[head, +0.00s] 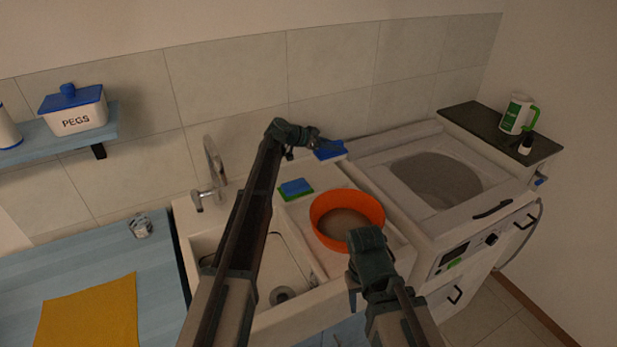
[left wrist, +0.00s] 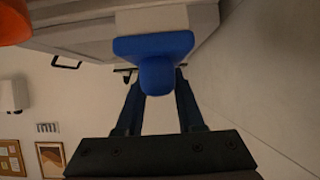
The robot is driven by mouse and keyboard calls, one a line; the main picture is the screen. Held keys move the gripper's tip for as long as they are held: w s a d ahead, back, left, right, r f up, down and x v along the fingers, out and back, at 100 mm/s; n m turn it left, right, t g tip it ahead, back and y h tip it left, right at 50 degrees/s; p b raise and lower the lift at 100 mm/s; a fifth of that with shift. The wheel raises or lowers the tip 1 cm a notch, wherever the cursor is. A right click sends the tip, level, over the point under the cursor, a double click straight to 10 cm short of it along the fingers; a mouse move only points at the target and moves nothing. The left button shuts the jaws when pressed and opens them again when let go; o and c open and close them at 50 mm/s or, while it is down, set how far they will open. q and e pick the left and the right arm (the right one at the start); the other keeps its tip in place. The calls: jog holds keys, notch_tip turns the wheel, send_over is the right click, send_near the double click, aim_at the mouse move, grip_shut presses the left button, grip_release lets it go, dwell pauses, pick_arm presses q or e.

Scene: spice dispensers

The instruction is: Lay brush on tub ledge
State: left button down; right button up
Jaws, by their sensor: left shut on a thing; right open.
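The blue brush (head: 329,149) is at the back of the sink unit, near the wall and the washing machine. My left gripper (head: 317,140) is shut on it. In the left wrist view the brush (left wrist: 154,47) shows a wide flat body and a rounded knob between the fingers (left wrist: 160,85). A pale ledge (head: 338,158) lies just under or beside the brush; I cannot tell whether they touch. My right gripper (head: 366,252) is open and empty in front of the orange tub; its fingertips are mostly hidden.
An orange tub (head: 322,226) stands on the sink's drainboard, with a blue and green sponge (head: 295,188) behind it. The tap (head: 212,170) rises left of my left arm. The washing machine (head: 425,150) is at right.

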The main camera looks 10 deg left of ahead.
pick_arm(q)
jog(key=b, duration=1)
send_over(328, 180)
jog(key=shift+w+d+f, duration=0.1)
jog(key=shift+f, duration=2.4)
jog(key=shift+d+f, duration=0.1)
jog(key=shift+f, duration=2.4)
jog(key=shift+f, duration=0.15)
jog(key=c, duration=0.5)
grip_release()
jog(key=shift+a+r, duration=0.15)
jog(key=shift+r, duration=0.2)
jog(key=p+v, duration=0.3)
jog(key=v, duration=0.3)
jog(key=shift+s+a+r, duration=0.1)
jog(key=shift+s, duration=0.15)
jog(key=shift+s+a+r+p, duration=0.1)
jog(key=shift+s+a+p, duration=0.1)
jog(key=shift+a+p, duration=0.15)
